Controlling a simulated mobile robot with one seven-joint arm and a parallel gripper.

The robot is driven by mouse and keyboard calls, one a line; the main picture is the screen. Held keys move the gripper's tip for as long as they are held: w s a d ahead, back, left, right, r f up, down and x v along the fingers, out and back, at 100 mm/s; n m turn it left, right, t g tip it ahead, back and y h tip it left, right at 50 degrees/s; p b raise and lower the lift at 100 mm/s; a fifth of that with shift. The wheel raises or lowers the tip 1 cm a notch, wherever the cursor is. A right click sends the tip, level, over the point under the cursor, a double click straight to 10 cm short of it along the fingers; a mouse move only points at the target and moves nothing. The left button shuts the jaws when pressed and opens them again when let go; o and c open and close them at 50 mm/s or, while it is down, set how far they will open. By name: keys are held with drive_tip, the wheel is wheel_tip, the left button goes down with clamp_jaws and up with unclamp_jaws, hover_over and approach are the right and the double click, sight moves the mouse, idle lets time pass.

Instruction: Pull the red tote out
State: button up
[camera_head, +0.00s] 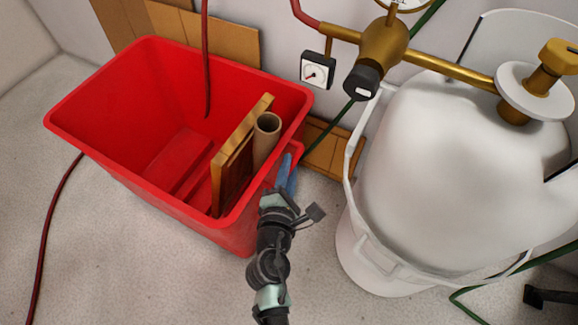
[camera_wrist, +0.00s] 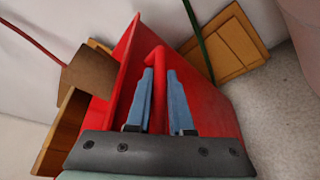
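The red tote (camera_head: 130,75) stands open-topped on the floor at the left of the head view. Its right end wall and a red lip at that end also show in the wrist view (camera_wrist: 205,105). In the wrist view, my gripper's two fingers (camera_wrist: 159,85) stand apart, one on each side of a red edge of the tote. I cannot tell whether they press on it.
The tote holds a wooden-edged panel (camera_head: 232,160) and a cardboard tube (camera_head: 266,138). A red hose (camera_head: 206,60) hangs down into the tote. A white tank (camera_head: 440,170) in a bucket-like container stands close at right. Grey floor (camera_head: 120,260) is clear in front.

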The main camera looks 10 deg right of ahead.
clamp_jaws()
idle(1.0)
drive_tip(key=shift+s+d, duration=0.1)
drive_tip(key=shift+s+d+p, duration=0.4)
drive_tip(key=shift+s+d, duration=0.25)
drive_tip(key=shift+d, duration=0.3)
drive_tip(key=shift+s+d+p, duration=0.4)
drive_tip(key=shift+s+d, duration=0.25)
drive_tip(key=shift+d, duration=0.25)
drive_tip(key=o, duration=0.6)
unclamp_jaws()
